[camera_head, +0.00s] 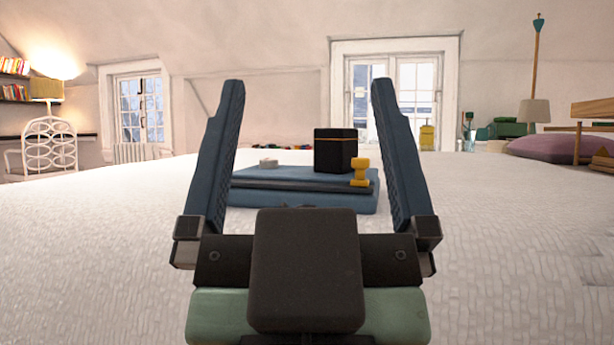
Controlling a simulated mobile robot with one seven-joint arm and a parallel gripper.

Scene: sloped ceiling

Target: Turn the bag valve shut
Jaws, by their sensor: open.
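My gripper (308,84) is open and empty, with its two dark blue fingers spread wide and pointing away from me. Between the fingers, farther off, a flat blue layered thing (300,177) lies on the white surface; it may be the bag. On it stand a black box (335,151) with a thin gold line, a yellow knob-like piece (360,172) at the right front, and a small pale round disc (268,163) at the left. I cannot tell which of these is the valve, or how it is turned. My gripper's body hides part of the blue thing's front.
The white textured surface (510,240) is broad and clear on both sides. A purple cushion (560,148) and a wooden chair stand at the far right. A white chair (50,147) and lamp stand at the far left. Windows are in the back wall.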

